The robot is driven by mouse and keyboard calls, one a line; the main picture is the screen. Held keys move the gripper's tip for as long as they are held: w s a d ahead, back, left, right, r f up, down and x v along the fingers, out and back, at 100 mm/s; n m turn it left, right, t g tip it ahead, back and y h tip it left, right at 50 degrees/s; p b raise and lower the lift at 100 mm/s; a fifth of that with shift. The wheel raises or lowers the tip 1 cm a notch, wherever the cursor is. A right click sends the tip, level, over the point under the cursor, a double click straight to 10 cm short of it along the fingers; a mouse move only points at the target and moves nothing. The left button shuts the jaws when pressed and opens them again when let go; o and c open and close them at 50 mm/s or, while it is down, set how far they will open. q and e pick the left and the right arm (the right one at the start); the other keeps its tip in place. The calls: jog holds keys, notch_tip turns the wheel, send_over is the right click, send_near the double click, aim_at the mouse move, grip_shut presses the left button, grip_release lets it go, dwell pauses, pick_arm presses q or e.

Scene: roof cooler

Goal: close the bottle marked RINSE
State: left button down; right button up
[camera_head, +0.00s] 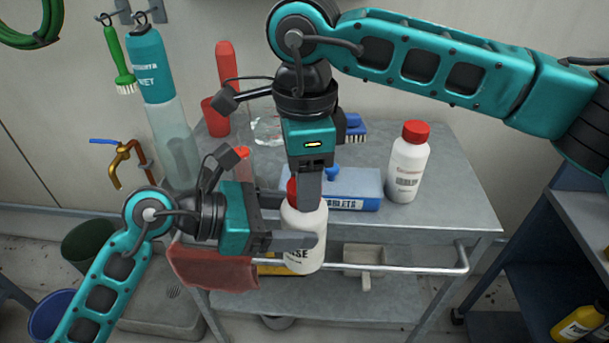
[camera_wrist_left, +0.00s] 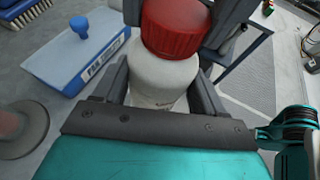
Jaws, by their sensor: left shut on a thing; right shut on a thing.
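The white bottle (camera_head: 303,222) shows the end of its lettering, "SE", and stands upright in front of the trolley's front edge in the head view. My left gripper (camera_head: 297,241) is shut around its body from the left. The red cap (camera_head: 292,188) sits on the bottle's neck; whether it is fully seated I cannot tell. My right gripper (camera_head: 308,192) comes from above and is shut on the cap, hiding part of it. The left wrist view shows the cap (camera_wrist_left: 175,28) on top of the white bottle body (camera_wrist_left: 160,82) between my left fingers.
The grey trolley top (camera_head: 440,200) holds a second white bottle (camera_head: 408,165) with a red cap, a blue tablets box (camera_head: 350,186) and a blue brush (camera_head: 354,130). A rail (camera_head: 400,270) runs along the trolley's front. A red cloth (camera_head: 212,268) hangs at its left.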

jog(key=o, duration=1.2)
jog(key=shift+o, duration=0.2)
notch_tip(320, 180, up, 12)
